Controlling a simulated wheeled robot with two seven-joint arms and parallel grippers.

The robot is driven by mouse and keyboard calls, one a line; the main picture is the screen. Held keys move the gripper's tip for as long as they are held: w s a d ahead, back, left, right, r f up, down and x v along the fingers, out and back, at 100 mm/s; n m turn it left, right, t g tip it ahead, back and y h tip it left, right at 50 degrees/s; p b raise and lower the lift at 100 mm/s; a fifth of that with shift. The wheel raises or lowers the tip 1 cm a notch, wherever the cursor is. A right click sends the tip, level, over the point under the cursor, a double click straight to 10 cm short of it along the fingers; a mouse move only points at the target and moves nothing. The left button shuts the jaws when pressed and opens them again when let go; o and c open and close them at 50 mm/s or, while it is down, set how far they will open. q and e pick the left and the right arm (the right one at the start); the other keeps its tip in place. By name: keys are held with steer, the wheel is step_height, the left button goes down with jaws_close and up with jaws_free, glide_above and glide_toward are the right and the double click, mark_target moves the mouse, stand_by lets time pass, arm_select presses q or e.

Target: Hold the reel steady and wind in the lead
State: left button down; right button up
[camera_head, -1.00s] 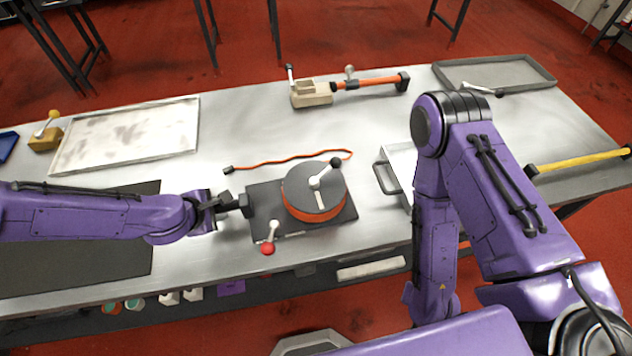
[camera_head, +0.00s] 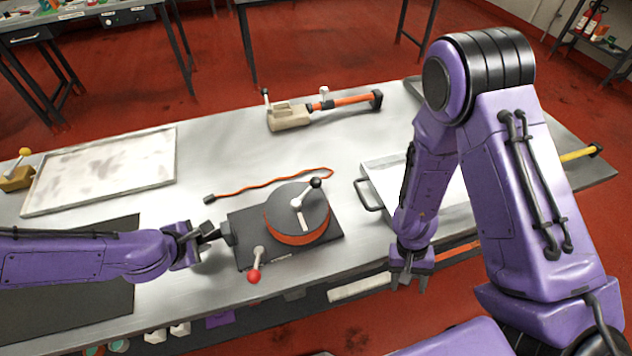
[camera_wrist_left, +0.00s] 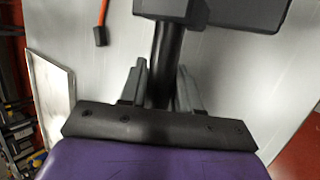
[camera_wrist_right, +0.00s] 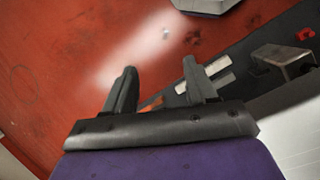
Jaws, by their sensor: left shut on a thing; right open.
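The reel (camera_head: 285,234) is a dark-topped drum with an orange rim on a dark base plate (camera_head: 246,222). A pale crank with a black knob (camera_head: 316,183) lies across its top, and a red-knobbed lever (camera_head: 254,276) stands at the plate's front. The orange lead (camera_head: 262,187) lies on the table behind the reel, its dark plug (camera_head: 210,198) at the left end. My left gripper (camera_head: 216,236) is shut on the dark handle (camera_wrist_left: 163,65) at the plate's left side. My right gripper (camera_head: 408,283) is open and empty, at the table's front edge, right of the reel.
A shallow tray (camera_head: 372,201) with a dark handle is right of the reel, partly hidden by my right arm. A beige and orange tool (camera_head: 290,118) lies at the back. A worn flat tray (camera_head: 104,172) and a dark mat (camera_head: 120,238) are at the left.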

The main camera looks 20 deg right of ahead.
step_height(320, 180, up, 3)
steer(key=g, duration=0.1)
steer(key=t+y, duration=0.2)
steer(key=t, duration=0.4)
glide_toward(318, 179)
steer(key=f, duration=0.3)
steer(key=a+f, duration=0.1)
steer(key=f, duration=0.3)
steer(key=w+a+f, duration=0.1)
steer(key=f, duration=0.3)
steer(key=shift+f, duration=0.25)
steer(key=shift+d, duration=0.1)
steer(key=shift+c, duration=0.4)
jaws_close()
